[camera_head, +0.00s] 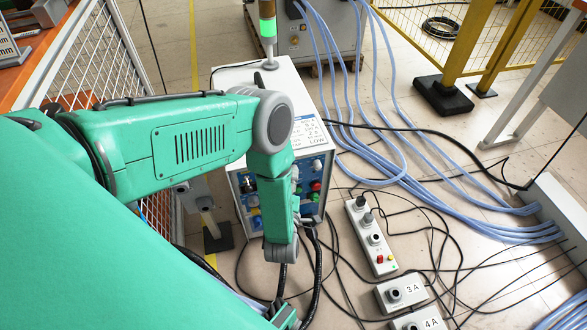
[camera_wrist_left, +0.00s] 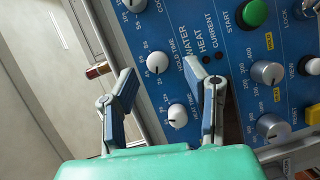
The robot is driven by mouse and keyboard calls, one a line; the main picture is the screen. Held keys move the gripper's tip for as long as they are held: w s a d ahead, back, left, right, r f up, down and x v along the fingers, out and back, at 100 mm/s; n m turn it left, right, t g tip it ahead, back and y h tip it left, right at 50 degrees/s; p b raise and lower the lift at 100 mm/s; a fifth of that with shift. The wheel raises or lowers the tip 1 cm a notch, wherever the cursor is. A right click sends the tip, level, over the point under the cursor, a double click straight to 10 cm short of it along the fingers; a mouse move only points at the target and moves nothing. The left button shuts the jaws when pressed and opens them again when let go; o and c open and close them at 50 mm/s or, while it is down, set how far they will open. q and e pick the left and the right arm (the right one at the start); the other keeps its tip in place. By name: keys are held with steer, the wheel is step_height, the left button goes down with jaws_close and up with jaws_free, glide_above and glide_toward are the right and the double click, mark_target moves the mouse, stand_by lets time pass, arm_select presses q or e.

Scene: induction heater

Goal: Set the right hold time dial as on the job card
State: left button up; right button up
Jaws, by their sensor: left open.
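The blue control panel (camera_wrist_left: 240,50) fills the upper right of the left wrist view, turned on its side. White dials sit along it: one (camera_wrist_left: 157,62) beside the HOLD TIME lettering, another (camera_wrist_left: 177,115) lower, and one (camera_wrist_left: 133,4) cut off at the top. My left gripper (camera_wrist_left: 160,72) is open, its two fingers apart, with the middle dial showing between the tips. I cannot tell whether they touch the panel. In the head view my left arm hides part of the panel (camera_head: 248,188). A printed sheet (camera_head: 311,138) lies on the cabinet top. My right gripper is not in view.
The panel also has grey knobs (camera_wrist_left: 268,73) and a green START button (camera_wrist_left: 254,13). The white cabinet (camera_head: 285,82) carries a green-lit signal tower (camera_head: 268,28). Blue hoses (camera_head: 390,165), black cables and control boxes (camera_head: 372,240) cover the floor to the right.

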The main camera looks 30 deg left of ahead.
arm_select(q)
steer(key=v, duration=0.9)
steer(key=shift+s+d, duration=0.15)
steer(key=shift+s, duration=0.1)
